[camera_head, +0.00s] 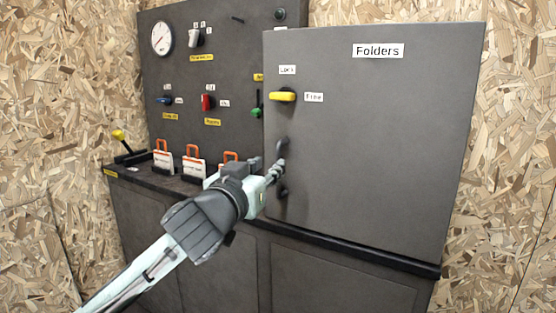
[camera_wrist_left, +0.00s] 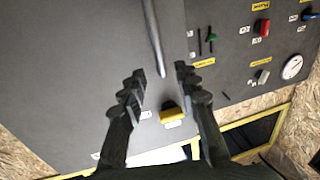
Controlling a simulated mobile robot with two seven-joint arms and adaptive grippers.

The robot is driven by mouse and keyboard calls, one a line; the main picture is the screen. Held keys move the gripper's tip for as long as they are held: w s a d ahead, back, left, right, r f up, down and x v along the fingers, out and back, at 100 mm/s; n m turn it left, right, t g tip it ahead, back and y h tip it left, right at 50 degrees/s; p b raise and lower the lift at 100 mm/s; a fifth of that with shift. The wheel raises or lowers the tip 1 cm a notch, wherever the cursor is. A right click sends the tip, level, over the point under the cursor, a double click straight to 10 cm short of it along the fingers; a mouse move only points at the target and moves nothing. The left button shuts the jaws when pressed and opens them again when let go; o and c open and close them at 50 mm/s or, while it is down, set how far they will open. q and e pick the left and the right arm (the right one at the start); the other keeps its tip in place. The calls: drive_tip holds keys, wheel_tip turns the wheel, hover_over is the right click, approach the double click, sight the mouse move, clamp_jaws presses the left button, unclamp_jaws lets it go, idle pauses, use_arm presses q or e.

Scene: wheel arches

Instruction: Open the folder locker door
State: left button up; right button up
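The folder locker door (camera_head: 390,150) is a grey panel labelled "Folders" and looks closed. Its yellow knob (camera_head: 283,96) lies level, beside a label at its right, with another label above. The knob also shows in the left wrist view (camera_wrist_left: 172,113). Below the knob in the head view is a dark upright handle (camera_head: 283,188), partly hidden by my left gripper (camera_head: 272,172). In the left wrist view the handle is a grey bar (camera_wrist_left: 153,38), with its end between the spread fingers (camera_wrist_left: 163,82). I see no clear contact. My right gripper is out of view.
Left of the locker is a dark panel (camera_head: 225,80) with a gauge (camera_head: 162,38), switches and a green-ended lever (camera_head: 256,112). Orange-handled items (camera_head: 194,160) and a yellow-knobbed lever (camera_head: 119,135) stand on the ledge below. Chipboard walls flank the unit.

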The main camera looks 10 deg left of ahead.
sight(277, 157)
use_arm(q)
drive_tip(key=w, duration=0.5)
drive_tip(key=w+d, duration=0.1)
drive_tip(key=w, duration=0.1)
drive_tip(key=shift+w, duration=0.3)
drive_tip(key=shift+c, duration=0.6)
clamp_jaws()
